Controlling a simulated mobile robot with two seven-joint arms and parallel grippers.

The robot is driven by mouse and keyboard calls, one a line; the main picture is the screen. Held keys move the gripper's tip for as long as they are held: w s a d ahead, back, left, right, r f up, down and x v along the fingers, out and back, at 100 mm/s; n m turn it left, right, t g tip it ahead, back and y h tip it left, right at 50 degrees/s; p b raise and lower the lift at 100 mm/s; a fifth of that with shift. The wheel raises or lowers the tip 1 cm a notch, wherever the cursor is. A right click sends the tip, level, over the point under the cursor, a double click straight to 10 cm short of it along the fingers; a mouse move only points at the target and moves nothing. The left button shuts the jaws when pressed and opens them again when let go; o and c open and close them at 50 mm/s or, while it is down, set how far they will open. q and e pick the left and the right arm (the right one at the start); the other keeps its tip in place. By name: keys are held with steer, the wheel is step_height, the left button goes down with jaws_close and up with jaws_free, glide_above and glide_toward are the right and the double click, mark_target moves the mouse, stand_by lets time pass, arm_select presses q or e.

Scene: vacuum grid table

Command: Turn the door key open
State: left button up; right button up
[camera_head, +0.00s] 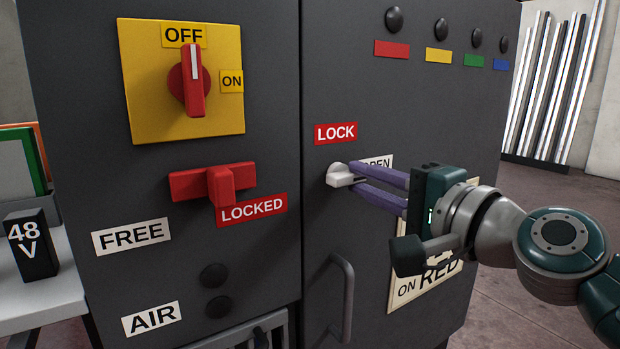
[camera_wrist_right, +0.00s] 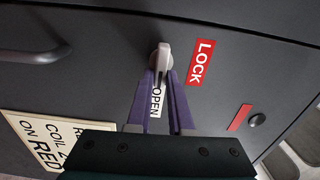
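The white door key (camera_head: 340,175) sits on the dark cabinet door, below the red LOCK label (camera_head: 335,132) and left of the partly hidden OPEN label (camera_head: 378,162). Its dark mark points right, toward OPEN. In the right wrist view the key (camera_wrist_right: 164,56) lies between the tips of the purple fingers, its marked end toward the OPEN label (camera_wrist_right: 156,101). My right gripper (camera_head: 353,177) appears shut on the key, with a finger close against each side; exact contact is hard to see. My left gripper is not in view.
A door handle (camera_head: 344,300) is below the key, and a cream sign (camera_head: 403,290) is partly behind my right gripper. A red-on-yellow switch (camera_head: 190,82) and a red LOCKED lever (camera_head: 190,186) stick out on the left panel. Free floor lies to the right.

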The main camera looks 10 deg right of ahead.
steer(key=o, duration=0.4)
steer(key=v, duration=1)
steer(key=shift+r, duration=0.1)
